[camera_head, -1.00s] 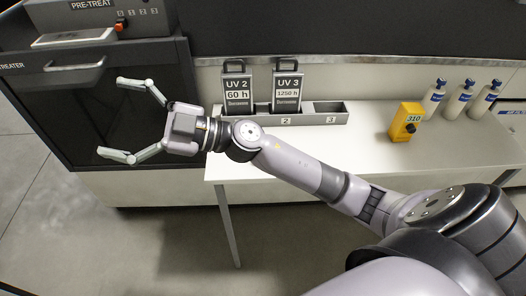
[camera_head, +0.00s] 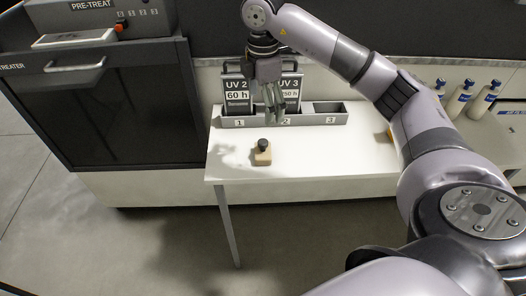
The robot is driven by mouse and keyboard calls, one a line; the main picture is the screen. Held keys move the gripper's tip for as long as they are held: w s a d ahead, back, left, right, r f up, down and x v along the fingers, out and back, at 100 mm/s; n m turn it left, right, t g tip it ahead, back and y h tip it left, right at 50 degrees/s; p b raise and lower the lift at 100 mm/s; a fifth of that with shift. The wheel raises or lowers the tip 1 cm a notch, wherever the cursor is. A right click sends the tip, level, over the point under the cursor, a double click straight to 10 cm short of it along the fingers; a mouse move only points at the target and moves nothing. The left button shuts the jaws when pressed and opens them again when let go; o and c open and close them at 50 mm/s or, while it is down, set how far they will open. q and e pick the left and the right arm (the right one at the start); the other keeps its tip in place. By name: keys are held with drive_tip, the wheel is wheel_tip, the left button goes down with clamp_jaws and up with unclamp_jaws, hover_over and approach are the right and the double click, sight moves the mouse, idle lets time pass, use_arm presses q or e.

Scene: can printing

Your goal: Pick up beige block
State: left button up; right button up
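The beige block (camera_head: 263,158) stands on the white table near its left front part, with a round black knob (camera_head: 263,144) on top. My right gripper (camera_head: 274,116) points down above the table, higher than the block and a little to its right in the picture. It does not touch the block. Its fingers are seen nearly edge-on, so their gap cannot be judged. Nothing shows held in it. My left gripper is not in view.
Behind the gripper stands a grey rack (camera_head: 331,118) with numbered slots, holding the UV 2 (camera_head: 237,88) and UV 3 cartridges; slot 3 is empty. White bottles (camera_head: 459,100) stand at the right. The white tabletop (camera_head: 330,158) is clear around the block.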

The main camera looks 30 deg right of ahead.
sight(263, 141)
wheel_tip(263, 141, down, 11)
drive_tip(key=shift+f+p, duration=0.2)
drive_tip(key=shift+p, duration=1)
drive_tip(key=f+p, duration=0.1)
drive_tip(key=f, duration=0.1)
drive_tip(key=f+p, duration=0.1)
drive_tip(key=f, duration=0.1)
drive_tip(key=shift+w+d+f, duration=0.1)
drive_tip(key=shift+w, duration=0.1)
drive_tip(key=shift+f, duration=0.55)
drive_tip(key=shift+c, duration=0.5)
drive_tip(key=c, duration=1)
drive_tip(key=shift+r, duration=0.1)
drive_tip(key=shift+r+b, duration=1.9)
drive_tip(key=shift+r, duration=8.05)
